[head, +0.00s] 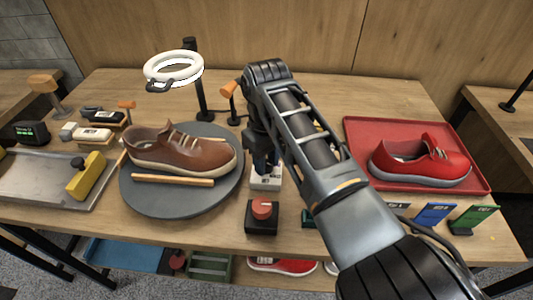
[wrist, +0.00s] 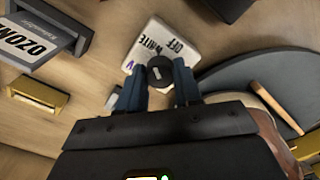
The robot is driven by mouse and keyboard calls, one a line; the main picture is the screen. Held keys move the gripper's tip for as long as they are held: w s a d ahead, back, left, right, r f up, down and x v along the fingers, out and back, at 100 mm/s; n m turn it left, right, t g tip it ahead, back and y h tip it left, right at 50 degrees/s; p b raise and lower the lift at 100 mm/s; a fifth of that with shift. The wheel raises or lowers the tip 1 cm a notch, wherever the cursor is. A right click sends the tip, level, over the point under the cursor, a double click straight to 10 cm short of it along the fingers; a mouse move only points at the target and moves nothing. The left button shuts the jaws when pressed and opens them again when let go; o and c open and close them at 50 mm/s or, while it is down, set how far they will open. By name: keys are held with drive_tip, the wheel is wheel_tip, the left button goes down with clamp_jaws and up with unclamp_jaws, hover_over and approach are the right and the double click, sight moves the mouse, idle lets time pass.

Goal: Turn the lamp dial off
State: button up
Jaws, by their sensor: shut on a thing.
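The lamp dial is a round dark knob (wrist: 160,72) with a pale pointer mark, on a white plate (wrist: 163,45) printed with OFF, WHITE and a partly hidden purple letter. My gripper (wrist: 158,85) has its two blue-grey fingers on either side of the knob, shut on it. In the head view my gripper (head: 264,168) reaches down over the white dial box (head: 266,183), and the knob is hidden there. I cannot tell which label the pointer faces. The white ring lamp (head: 173,67) on a black stand is at the back left; its ring looks bright white.
A black box with a red knob (head: 262,210) stands just in front of the dial box. A round grey turntable (head: 150,200) with a brown shoe (head: 180,152) is to the left. A red tray (head: 380,126) with a red sneaker (head: 425,165) is right. Small colored cards stand at front right.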

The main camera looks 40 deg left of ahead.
drive_tip(key=m+p, duration=0.2)
drive_tip(key=m, duration=0.3)
drive_tip(key=shift+r+m, duration=0.15)
drive_tip(key=shift+m, duration=0.15)
drive_tip(key=m+p, duration=0.1)
drive_tip(key=m, duration=0.4)
drive_tip(key=shift+w+m, duration=0.1)
drive_tip(key=shift+m, duration=0.2)
drive_tip(key=o, duration=1)
drive_tip(key=shift+o, duration=0.2)
drive_tip(key=shift+r, duration=3.8)
drive_tip(key=shift+f, duration=0.1)
